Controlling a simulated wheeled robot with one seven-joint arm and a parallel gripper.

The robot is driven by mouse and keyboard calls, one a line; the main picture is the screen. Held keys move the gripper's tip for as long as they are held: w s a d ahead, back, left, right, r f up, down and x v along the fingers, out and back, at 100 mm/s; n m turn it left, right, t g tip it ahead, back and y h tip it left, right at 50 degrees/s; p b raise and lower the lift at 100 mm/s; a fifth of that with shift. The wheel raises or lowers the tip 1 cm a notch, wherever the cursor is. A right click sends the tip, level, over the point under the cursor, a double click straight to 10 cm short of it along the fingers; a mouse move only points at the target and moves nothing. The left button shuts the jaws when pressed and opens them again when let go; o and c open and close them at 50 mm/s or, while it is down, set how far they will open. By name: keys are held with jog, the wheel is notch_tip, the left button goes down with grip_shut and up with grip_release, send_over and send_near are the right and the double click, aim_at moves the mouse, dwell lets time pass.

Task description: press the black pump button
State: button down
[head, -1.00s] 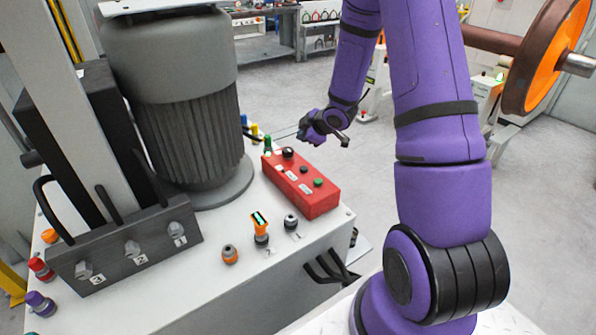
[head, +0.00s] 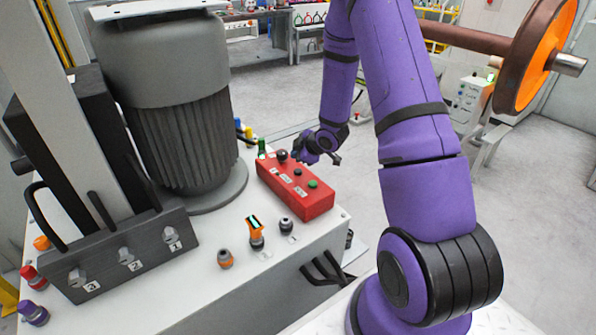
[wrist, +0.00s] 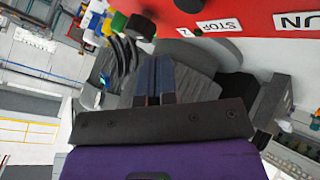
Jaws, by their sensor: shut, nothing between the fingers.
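A red control box (head: 321,206) lies on the white cabinet top. It carries a large round black knob (head: 282,155) at its far end, a smaller black button (head: 298,171) in the middle and a green button (head: 313,184) at the near end. I cannot tell from the labels which black one is the pump button. My gripper (head: 334,160) is just right of the box's far half, apart from the buttons. In the wrist view my gripper (wrist: 153,78) has its dark fingers together and empty. The red face (wrist: 255,14) with STOP and RUN labels shows beyond them.
A large grey motor (head: 180,110) stands left of the box. Yellow, blue and green fittings (head: 261,148) stand behind the box.

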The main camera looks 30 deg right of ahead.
aim_at(298, 171)
jog(key=shift+f, duration=1.45)
jog(key=shift+f, duration=0.15)
dwell(0.9)
jog(key=shift+f, duration=0.25)
jog(key=shift+f, duration=0.5)
dwell(0.8)
jog(key=shift+r, duration=0.9)
jog(key=shift+r, duration=0.1)
jog(key=shift+r, duration=2.4)
